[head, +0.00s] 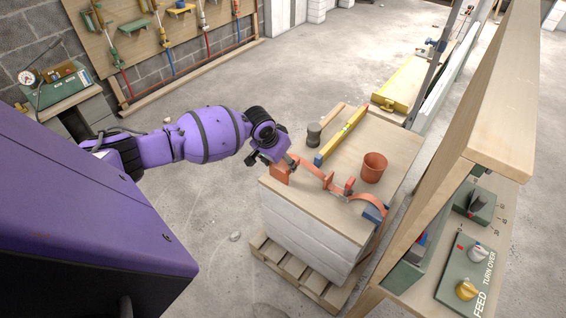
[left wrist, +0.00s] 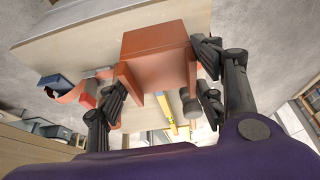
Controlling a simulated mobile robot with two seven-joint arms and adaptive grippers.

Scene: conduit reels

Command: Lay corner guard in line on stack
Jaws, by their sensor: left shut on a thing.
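An orange corner guard (head: 279,173) is held in my left gripper (head: 284,160), at the near left edge of the stack's wooden top (head: 293,191). In the left wrist view the angled corner guard (left wrist: 155,48) sits between the two dark fingers of the left gripper (left wrist: 165,85), which are shut on it. I cannot tell whether it touches the top. My right gripper is not in view.
A red-orange pot (head: 373,167), a yellow bar (head: 345,136) with a blue end and a grey-headed mallet (head: 314,135) are on the top. The stack stands on a pallet (head: 300,277). A wooden frame with a green control panel (head: 470,273) stands close at right.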

